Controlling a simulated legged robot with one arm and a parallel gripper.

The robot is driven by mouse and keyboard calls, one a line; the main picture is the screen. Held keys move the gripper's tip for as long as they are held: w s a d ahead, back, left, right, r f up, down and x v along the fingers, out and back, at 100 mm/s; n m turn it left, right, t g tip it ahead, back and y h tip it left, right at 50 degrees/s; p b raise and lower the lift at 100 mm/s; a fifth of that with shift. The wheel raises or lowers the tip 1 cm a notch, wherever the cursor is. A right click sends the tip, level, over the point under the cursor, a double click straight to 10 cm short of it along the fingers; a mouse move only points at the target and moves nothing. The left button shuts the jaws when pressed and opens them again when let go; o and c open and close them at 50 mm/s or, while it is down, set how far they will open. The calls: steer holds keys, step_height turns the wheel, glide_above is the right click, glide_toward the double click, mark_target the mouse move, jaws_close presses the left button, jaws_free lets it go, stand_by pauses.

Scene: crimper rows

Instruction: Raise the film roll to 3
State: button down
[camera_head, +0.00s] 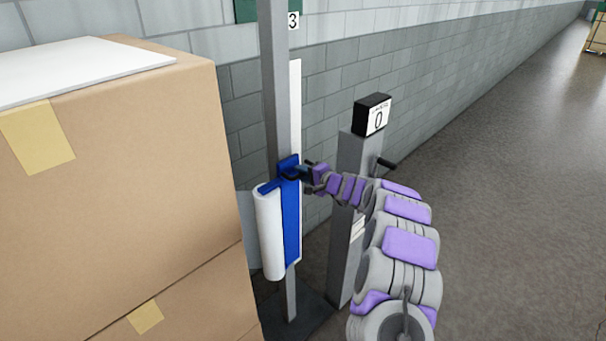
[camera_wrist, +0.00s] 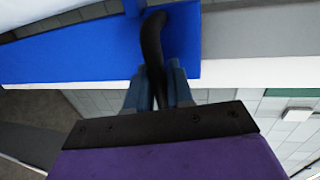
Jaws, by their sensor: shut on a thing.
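The white film roll (camera_head: 270,232) hangs upright on a blue carriage (camera_head: 291,222) on a grey mast (camera_head: 276,100). A label reading 3 (camera_head: 293,20) is high on the mast, well above the roll. My gripper (camera_head: 300,173) is at the top of the carriage. In the wrist view my gripper (camera_wrist: 158,98) is shut on a black curved handle (camera_wrist: 153,38) in front of the blue carriage (camera_wrist: 75,50). The film roll cannot be made out clearly in the wrist view.
Stacked cardboard boxes (camera_head: 130,150) stand close at the left of the mast. A grey post (camera_head: 350,220) with a black box showing 0 (camera_head: 373,115) and a crank (camera_head: 387,164) stands at the right.

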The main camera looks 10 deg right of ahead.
steer(key=shift+d, duration=0.1)
step_height(320, 180, up, 46)
steer(key=p, duration=2)
steer(key=shift+d+f+p, duration=0.15)
steer(key=shift+f+p, duration=0.1)
steer(key=shift+p, duration=0.05)
steer(key=shift+r, duration=0.1)
steer(key=c, duration=1.3)
jaws_free()
steer(key=shift+c, duration=0.2)
steer(key=shift+o, duration=0.9)
steer(key=shift+w+d, duration=0.1)
steer(key=shift+d, duration=0.2)
steer(key=b+v, duration=0.2)
steer(key=v, duration=1.5)
